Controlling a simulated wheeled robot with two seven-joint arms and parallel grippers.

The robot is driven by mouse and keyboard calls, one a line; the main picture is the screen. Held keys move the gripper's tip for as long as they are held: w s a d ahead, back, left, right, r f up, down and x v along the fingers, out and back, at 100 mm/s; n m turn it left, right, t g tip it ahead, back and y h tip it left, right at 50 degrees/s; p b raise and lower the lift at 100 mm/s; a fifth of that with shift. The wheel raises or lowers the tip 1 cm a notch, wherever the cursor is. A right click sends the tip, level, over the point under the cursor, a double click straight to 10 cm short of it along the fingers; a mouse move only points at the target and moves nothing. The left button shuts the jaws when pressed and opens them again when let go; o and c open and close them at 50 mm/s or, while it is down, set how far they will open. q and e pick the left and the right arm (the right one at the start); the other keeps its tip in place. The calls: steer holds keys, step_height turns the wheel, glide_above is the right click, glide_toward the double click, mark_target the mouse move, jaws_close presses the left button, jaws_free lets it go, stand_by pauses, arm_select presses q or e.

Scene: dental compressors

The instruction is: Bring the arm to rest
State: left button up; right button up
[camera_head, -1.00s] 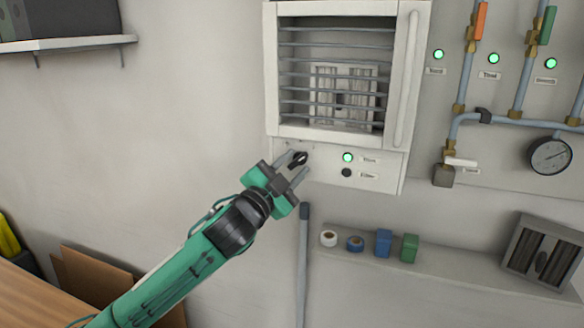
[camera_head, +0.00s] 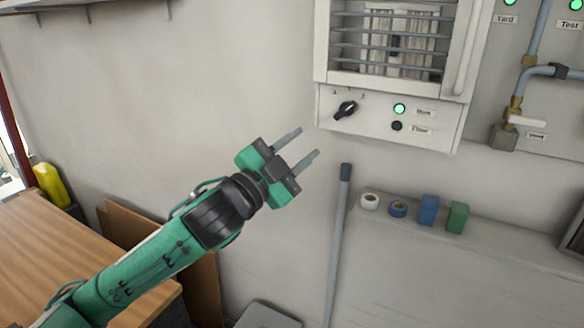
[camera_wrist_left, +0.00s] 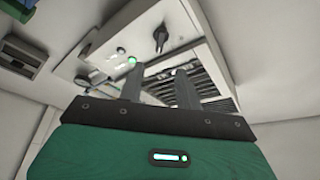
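My left arm comes in from the lower left in the head view. Its gripper (camera_head: 304,145) is open and empty, with the two fingers apart, in free air in front of the wall. It is below and left of the white control box (camera_head: 440,128), clear of the black knob (camera_head: 345,109). In the left wrist view the gripper's fingers (camera_wrist_left: 157,85) are apart with nothing between them, and the knob (camera_wrist_left: 160,38) shows beyond them. My right gripper is not in view.
A wooden table (camera_head: 40,245) is at the lower left. A shelf (camera_head: 480,245) holds two tape rolls, a blue block (camera_head: 428,209) and a green block (camera_head: 457,217). A grey pole (camera_head: 338,240) stands below the box. Pipes (camera_head: 540,50) run at the upper right.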

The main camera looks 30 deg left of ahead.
arm_select(q)
steer(key=shift+v, duration=0.9)
